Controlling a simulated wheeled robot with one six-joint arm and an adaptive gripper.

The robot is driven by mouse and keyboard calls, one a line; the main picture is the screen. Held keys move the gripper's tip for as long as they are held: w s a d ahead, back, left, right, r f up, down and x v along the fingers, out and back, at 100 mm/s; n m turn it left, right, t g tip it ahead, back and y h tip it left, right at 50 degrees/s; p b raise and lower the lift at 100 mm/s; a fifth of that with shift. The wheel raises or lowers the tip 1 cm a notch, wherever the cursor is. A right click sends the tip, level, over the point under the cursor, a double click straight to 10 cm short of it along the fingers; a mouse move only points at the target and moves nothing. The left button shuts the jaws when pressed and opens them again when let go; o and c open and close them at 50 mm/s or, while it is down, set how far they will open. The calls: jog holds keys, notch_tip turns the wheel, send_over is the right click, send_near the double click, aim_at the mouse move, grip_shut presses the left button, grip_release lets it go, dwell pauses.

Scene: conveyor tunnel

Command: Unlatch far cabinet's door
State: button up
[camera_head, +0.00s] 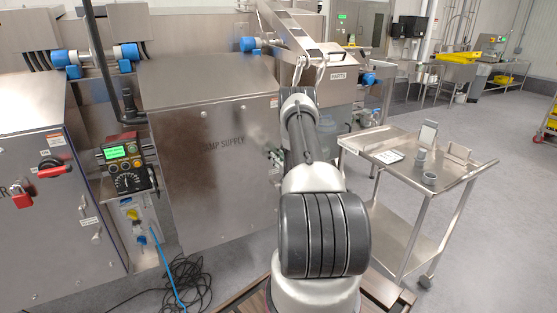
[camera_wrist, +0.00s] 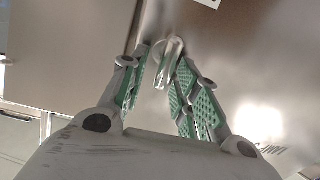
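The pump supply cabinet (camera_head: 210,165) has a closed brown-grey metal door with dark lettering. In the wrist view its door face (camera_wrist: 240,55) fills the upper right. A small shiny metal latch (camera_wrist: 173,50) stands out near the door's edge. My gripper (camera_wrist: 166,57) is open, with one green-padded finger on each side of the latch. The latch sits between the fingertips, and a gap shows on both sides. In the head view my gripper (camera_head: 274,158) is small and partly hidden by my arm, at the cabinet's right edge. The latch is not clear there.
A nearer cabinet (camera_head: 50,215) with a red handle and red padlock stands at left. A control box (camera_head: 124,160) hangs between the cabinets. Cables (camera_head: 185,283) lie on the floor. A steel cart (camera_head: 400,165) with small items stands at right. Open floor lies beyond it.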

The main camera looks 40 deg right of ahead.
grip_shut()
jog(key=shift+a+n, duration=0.1)
jog(key=shift+n, duration=0.2)
jog(key=n, duration=0.5)
jog(key=a+f+n, duration=0.1)
jog(key=n, duration=0.5)
jog(key=a+f+n, duration=0.1)
jog(key=n, duration=0.5)
jog(key=shift+w+f, duration=0.1)
jog(key=shift+w, duration=0.15)
jog(key=shift+n, duration=0.4)
jog(key=shift+o, duration=1)
grip_release()
